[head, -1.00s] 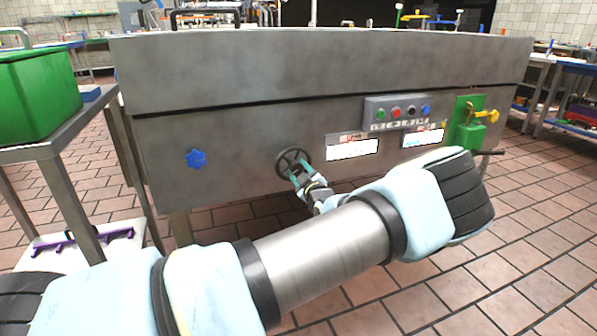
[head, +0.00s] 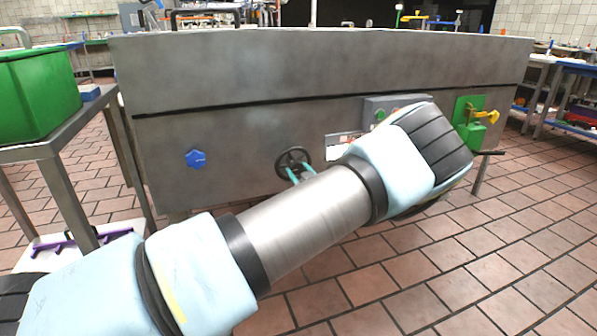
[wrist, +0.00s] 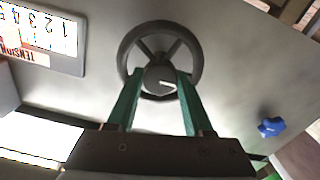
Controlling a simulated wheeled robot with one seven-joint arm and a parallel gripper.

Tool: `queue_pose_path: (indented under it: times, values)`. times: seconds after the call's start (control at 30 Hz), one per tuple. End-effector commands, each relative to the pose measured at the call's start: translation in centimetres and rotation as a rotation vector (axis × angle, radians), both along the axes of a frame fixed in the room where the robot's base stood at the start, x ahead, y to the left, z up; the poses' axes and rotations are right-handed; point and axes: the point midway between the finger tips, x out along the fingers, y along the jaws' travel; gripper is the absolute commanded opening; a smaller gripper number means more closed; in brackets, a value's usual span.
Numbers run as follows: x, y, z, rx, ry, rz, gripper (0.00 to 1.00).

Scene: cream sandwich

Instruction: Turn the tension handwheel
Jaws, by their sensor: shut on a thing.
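The tension handwheel (head: 293,157) is a dark spoked wheel on the front of the grey metal machine. In the wrist view the handwheel (wrist: 193,52) fills the upper middle, with a round hub at its centre. My gripper (head: 296,172) is at the wheel's lower part in the head view. In the wrist view the green fingers of my gripper (wrist: 158,88) reach up on both sides of the hub and are shut on it. A plate with numbers and the word TENSION (wrist: 45,30) is beside the wheel. My arm hides part of the panel in the head view.
A blue knob (head: 196,158) is left of the wheel on the machine front. A control box (head: 385,108) and a green bracket with a yellow handle (head: 470,120) are on the right. A table with a green bin (head: 38,92) stands at the left. Tiled floor is clear at right.

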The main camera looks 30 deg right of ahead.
Motion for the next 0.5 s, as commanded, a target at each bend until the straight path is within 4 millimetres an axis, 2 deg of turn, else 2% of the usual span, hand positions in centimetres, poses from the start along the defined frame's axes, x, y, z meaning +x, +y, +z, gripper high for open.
queue_pose_path:
  times: [0.5]
  values:
    - [-0.07,-0.1,0.01,0.029,-0.003,-0.002,0.0]
